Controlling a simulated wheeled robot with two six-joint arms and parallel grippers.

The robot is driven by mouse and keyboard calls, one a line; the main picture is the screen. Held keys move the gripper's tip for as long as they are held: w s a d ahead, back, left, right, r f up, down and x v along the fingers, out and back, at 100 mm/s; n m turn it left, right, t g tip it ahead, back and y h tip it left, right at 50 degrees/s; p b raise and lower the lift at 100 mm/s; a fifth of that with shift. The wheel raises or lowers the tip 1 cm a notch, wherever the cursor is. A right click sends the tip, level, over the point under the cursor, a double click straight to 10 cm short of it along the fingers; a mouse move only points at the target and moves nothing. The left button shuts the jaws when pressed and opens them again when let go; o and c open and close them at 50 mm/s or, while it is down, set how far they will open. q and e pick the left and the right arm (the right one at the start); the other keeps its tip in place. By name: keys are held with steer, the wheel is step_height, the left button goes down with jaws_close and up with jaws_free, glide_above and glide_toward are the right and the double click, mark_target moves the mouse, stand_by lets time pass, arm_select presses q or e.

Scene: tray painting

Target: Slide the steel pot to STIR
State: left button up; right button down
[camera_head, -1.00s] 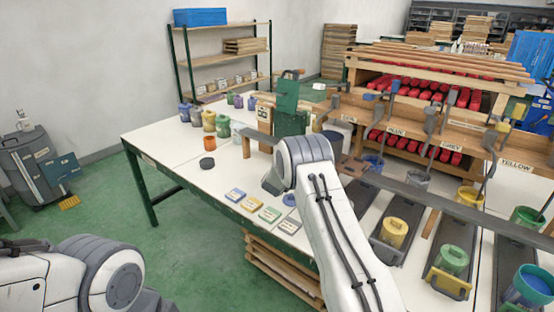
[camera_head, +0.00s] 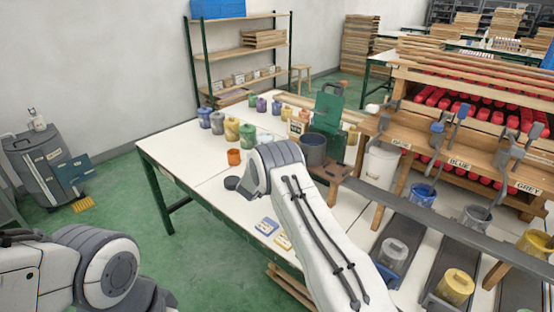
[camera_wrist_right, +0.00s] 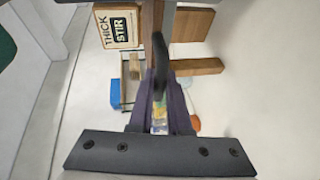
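A dark grey pot (camera_head: 313,151), which looks like the steel pot, stands at the wooden rail just beyond my right arm in the head view. A small sign (camera_head: 296,127) stands behind it to the left; a sign reading THICK STIR (camera_wrist_right: 118,27) shows in the right wrist view. My right gripper (camera_wrist_right: 159,98) has two purplish fingers with a narrow gap low between them. A dark upright piece lies across their tips, and I cannot tell whether it is held. In the head view my right arm hides that gripper. My left gripper is out of frame.
A white bucket (camera_head: 381,167) stands right of the pot. A green stand (camera_head: 329,113) is behind it. Several paint pots line the table's far left. A dark round piece (camera_head: 231,183) and a small orange pot (camera_head: 234,157) sit nearer. The table's left part has free room.

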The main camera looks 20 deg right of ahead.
steer(key=shift+w+a, duration=0.15)
steer(key=c, duration=0.9)
jaws_free()
steer(key=shift+w+f, duration=0.1)
steer(key=shift+f, duration=0.05)
steer(key=shift+o, duration=0.2)
steer(key=b+v, duration=0.1)
steer(key=v, duration=0.9)
steer(key=shift+s, duration=0.25)
steer(key=shift+a, duration=0.1)
